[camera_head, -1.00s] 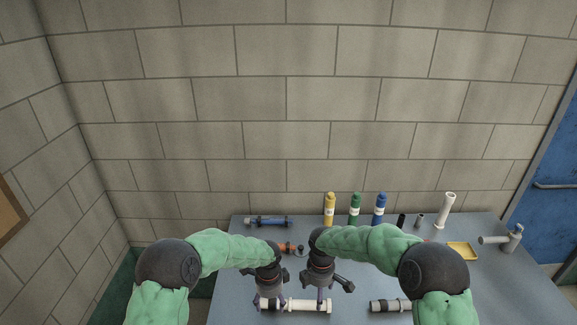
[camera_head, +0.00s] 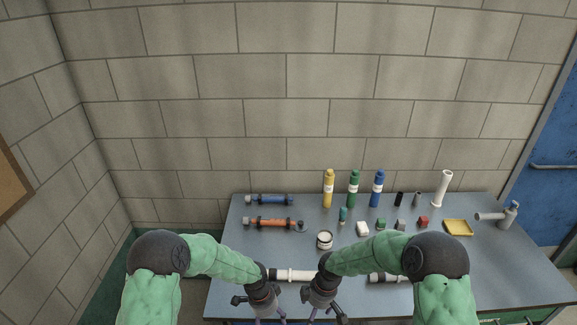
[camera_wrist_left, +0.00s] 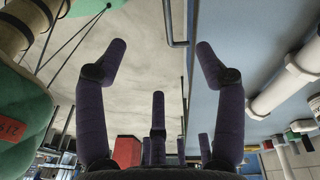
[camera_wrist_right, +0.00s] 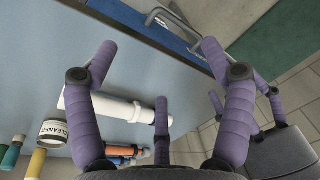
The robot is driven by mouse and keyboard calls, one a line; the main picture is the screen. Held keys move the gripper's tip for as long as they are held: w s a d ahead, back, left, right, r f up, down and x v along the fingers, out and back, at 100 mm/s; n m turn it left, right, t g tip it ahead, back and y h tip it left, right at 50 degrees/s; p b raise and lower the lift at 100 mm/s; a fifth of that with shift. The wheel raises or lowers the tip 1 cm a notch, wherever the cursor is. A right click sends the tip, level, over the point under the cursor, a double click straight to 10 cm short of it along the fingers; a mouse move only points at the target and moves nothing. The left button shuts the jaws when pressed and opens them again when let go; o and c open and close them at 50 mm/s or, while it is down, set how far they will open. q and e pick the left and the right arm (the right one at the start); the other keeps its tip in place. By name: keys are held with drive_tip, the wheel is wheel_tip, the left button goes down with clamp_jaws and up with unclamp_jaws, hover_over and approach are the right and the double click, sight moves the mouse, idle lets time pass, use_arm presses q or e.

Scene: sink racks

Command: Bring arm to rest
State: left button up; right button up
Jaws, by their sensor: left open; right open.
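My left gripper (camera_head: 264,308) is at the front edge of the table in the head view. Its fingers are spread and empty in the left wrist view (camera_wrist_left: 160,60), over the table edge and the floor. My right gripper (camera_head: 322,306) is close beside it, to the right. Its fingers are spread and empty in the right wrist view (camera_wrist_right: 155,55). A white pipe (camera_head: 294,275) lies on the table just beyond both grippers. It also shows in the right wrist view (camera_wrist_right: 110,106), apart from the fingers.
A grey pipe (camera_head: 385,278) lies right of my right gripper.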

use_arm(q)
drive_tip(key=s+a+f+n+h+b, duration=0.1)
drive_tip(key=s+a+f+n+b, duration=0.1)
drive_tip(key=s+f+n+b, duration=0.4)
drive_tip(key=s+a+f+n+t+h+b, duration=0.1)
drive_tip(key=s+a+f+n+b, duration=0.1)
drive_tip(key=s+f+n+b, duration=0.5)
drive_tip(key=s+f+n, duration=0.3)
drive_tip(key=s+f, duration=0.4)
drive_tip(key=f, duration=0.2)
drive_tip(key=shift+s, duration=0.25)
use_arm(e)
drive_tip(key=s+d+f+m+y, duration=0.1)
drive_tip(key=s+f+m+y, duration=0.1)
drive_tip(key=s+f+m, duration=1.3)
drive_tip(key=s+f, duration=0.6)
drive_tip(key=f, duration=0.4)
drive_tip(key=shift+s+d+f+m+t, duration=0.2)
drive_tip(key=shift+s+d+m+t, duration=0.05)
drive_tip(key=shift+d+m+t, duration=0.15)
